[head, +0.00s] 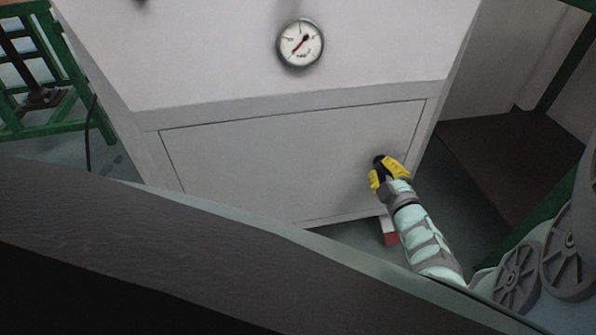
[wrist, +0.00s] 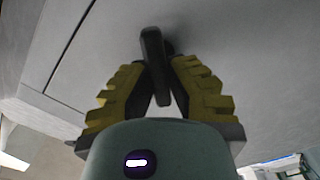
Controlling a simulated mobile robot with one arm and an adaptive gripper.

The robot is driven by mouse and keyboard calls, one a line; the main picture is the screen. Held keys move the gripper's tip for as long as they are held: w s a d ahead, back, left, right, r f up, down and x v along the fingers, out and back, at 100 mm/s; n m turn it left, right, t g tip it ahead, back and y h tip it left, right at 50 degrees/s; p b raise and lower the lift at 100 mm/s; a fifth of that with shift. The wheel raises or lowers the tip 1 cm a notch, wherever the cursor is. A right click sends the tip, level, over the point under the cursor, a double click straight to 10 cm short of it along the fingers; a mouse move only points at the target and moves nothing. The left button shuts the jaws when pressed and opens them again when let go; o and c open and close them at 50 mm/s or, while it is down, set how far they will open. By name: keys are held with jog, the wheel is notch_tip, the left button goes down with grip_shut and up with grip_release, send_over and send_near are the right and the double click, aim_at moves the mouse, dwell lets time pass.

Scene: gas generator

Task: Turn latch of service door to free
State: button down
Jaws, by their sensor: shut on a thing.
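The service door (head: 270,160) is a light grey panel on the lower front of a grey cabinet, outlined by a thin dark seam. Its latch is a black handle near the door's right side; in the wrist view the latch (wrist: 155,62) stands between my fingers, its long side roughly up and down in the picture. My gripper (head: 383,166) has yellow ridged fingers and is at the latch. In the wrist view my gripper (wrist: 160,85) is shut on the latch, one finger on each side. In the head view my fingers cover much of the latch. The door lies flush in its frame.
A round gauge (head: 300,44) sits on the cabinet above the door. A green frame (head: 60,128) stands at the left. A red and white block (head: 389,231) is on the floor below the door. A dark brown surface (head: 490,165) lies right of the cabinet.

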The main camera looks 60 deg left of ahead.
jog(key=n+b, duration=0.1)
jog(key=f+n, duration=0.1)
jog(key=n, duration=0.1)
jog(key=shift+s+b, duration=0.15)
jog(key=shift+b, duration=0.2)
jog(key=shift+n+b, duration=1.2)
jog(key=shift+n, duration=0.7)
jog(key=c, duration=0.9)
grip_release()
jog(key=shift+a+r, duration=0.15)
jog(key=shift+r, duration=0.05)
jog(key=shift+c, duration=0.2)
jog(key=v, duration=1.2)
